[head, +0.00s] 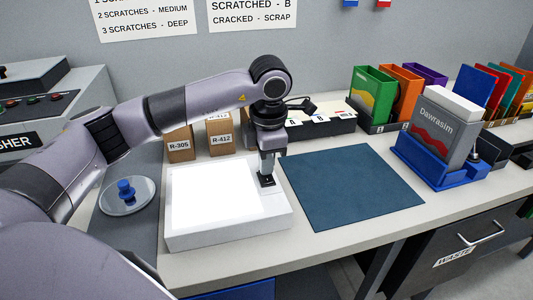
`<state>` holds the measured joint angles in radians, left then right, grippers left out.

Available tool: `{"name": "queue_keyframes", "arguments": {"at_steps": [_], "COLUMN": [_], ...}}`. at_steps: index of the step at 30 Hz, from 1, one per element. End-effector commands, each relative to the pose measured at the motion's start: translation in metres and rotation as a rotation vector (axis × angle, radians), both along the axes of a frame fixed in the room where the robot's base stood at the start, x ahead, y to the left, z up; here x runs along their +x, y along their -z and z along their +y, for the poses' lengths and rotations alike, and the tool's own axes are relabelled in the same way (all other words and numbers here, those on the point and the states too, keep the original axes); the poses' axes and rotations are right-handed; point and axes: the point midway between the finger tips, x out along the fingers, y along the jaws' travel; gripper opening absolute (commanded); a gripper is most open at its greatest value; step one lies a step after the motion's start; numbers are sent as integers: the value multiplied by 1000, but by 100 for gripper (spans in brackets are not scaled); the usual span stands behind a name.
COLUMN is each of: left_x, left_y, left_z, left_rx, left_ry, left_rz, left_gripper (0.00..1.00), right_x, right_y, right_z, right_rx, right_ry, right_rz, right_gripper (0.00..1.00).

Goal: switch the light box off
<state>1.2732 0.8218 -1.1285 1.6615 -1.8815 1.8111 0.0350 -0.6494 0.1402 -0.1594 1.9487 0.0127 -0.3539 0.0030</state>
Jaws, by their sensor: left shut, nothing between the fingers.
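The light box (215,200) lies on the bench left of centre. It is a white slab with a bright, evenly glowing top, so it is lit. My left gripper (267,181) points down at the right side of the box, with its shut fingertips at a small dark patch on the right rim. The fingers hide most of that patch, and I cannot tell whether they touch it. Nothing is held. My right gripper is not in view.
A dark blue mat (350,188) lies flat right of the box. A blue holder (440,172) carries a grey "Dawrasim" case (446,135). Small brown boxes (180,146) stand behind the light box. A clear disc with a blue knob (126,192) sits to its left.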

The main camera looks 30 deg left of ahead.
Motion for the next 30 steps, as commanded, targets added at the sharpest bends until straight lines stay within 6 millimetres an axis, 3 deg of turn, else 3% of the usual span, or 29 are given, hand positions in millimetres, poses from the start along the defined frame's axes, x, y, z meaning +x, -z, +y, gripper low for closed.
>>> {"name": "queue_keyframes", "arguments": {"at_steps": [21,30], "left_x": [1,-7], "left_y": [11,10], "left_z": [2,-7], "left_rx": [-70,-71], "left_ry": [0,5], "left_rz": [68,75], "left_gripper": [0,0], "right_x": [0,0], "right_y": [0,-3], "right_z": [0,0], "right_rx": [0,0], "right_ry": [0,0], "right_rz": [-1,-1], "right_gripper": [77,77]}}
